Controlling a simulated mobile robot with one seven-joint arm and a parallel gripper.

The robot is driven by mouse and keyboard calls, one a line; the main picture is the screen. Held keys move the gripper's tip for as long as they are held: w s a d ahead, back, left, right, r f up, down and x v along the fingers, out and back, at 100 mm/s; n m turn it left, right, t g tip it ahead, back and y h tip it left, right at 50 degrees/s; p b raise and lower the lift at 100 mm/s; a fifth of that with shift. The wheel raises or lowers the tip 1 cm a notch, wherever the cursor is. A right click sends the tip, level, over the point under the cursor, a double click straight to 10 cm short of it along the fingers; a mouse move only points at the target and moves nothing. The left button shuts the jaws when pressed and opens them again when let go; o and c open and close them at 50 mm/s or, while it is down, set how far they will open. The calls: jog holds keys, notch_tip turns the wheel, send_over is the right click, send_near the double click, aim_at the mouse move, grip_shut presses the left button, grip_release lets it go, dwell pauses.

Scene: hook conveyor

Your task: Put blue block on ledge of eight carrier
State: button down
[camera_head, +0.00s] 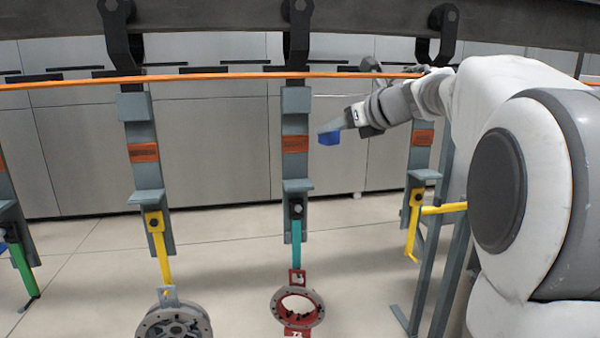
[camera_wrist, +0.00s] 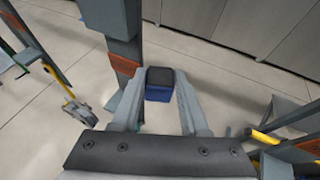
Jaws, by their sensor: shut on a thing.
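My gripper (camera_head: 338,130) is shut on the blue block (camera_head: 329,138) and holds it in the air, just right of the middle carrier (camera_head: 295,155). In the wrist view the blue block (camera_wrist: 159,94) sits between the fingertips, with a dark upper face. The middle carrier has an orange label, a small grey ledge (camera_head: 298,186) with nothing seen on it, and a teal hook. The block is higher than this ledge and apart from it. The labels are too small to read, so I cannot tell which carrier is the eight carrier.
A left carrier (camera_head: 148,180) has a yellow hook with a grey wheel (camera_head: 173,320). A red ring (camera_head: 298,305) hangs from the teal hook. A right carrier (camera_head: 422,150) with a yellow hook hangs near my arm. An orange rail (camera_head: 220,76) runs across above.

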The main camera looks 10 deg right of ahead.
jog(key=a+f, duration=0.1)
jog(key=a, duration=0.1)
jog(key=a+f, duration=0.3)
jog(key=a, duration=0.2)
jog(key=shift+s+f, duration=0.15)
jog(key=shift+s, duration=0.15)
jog(key=shift+f+b, duration=0.6)
jog(key=shift+f, duration=1.4)
jog(key=shift+f, duration=0.1)
jog(key=shift+c, duration=2.1)
grip_release()
